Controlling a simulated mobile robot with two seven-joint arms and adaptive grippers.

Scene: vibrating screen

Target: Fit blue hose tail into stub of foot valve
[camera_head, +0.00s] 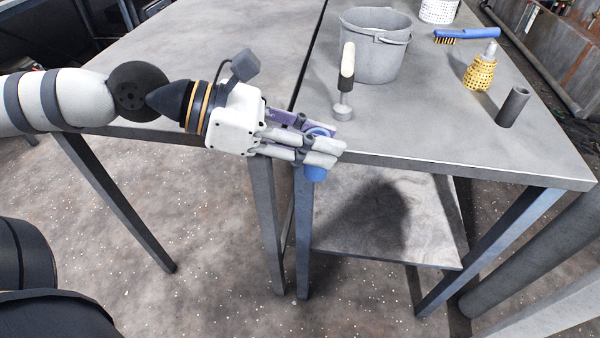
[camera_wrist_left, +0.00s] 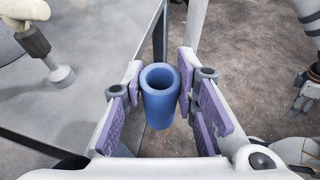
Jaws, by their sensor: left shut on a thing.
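The blue hose tail (camera_head: 315,172) is a short hollow blue tube. My left gripper (camera_head: 322,148) is shut on it at the near edge of the right table. In the left wrist view the hose tail (camera_wrist_left: 160,104) stands between the purple finger pads, its open end facing the camera. The foot valve (camera_head: 478,76) stands on the right table toward the far right. It has a yellow perforated strainer and a grey stub (camera_head: 490,50) pointing up. The left gripper is well to its left and nearer. Part of my right gripper (camera_wrist_left: 304,96) shows at the wrist view's right edge; its jaws are unclear.
On the right table stand a grey bucket (camera_head: 375,62), a white-handled tool with a round grey foot (camera_head: 343,108), a dark grey tube (camera_head: 513,107), a blue brush (camera_head: 468,35) and a white perforated basket (camera_head: 438,10).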

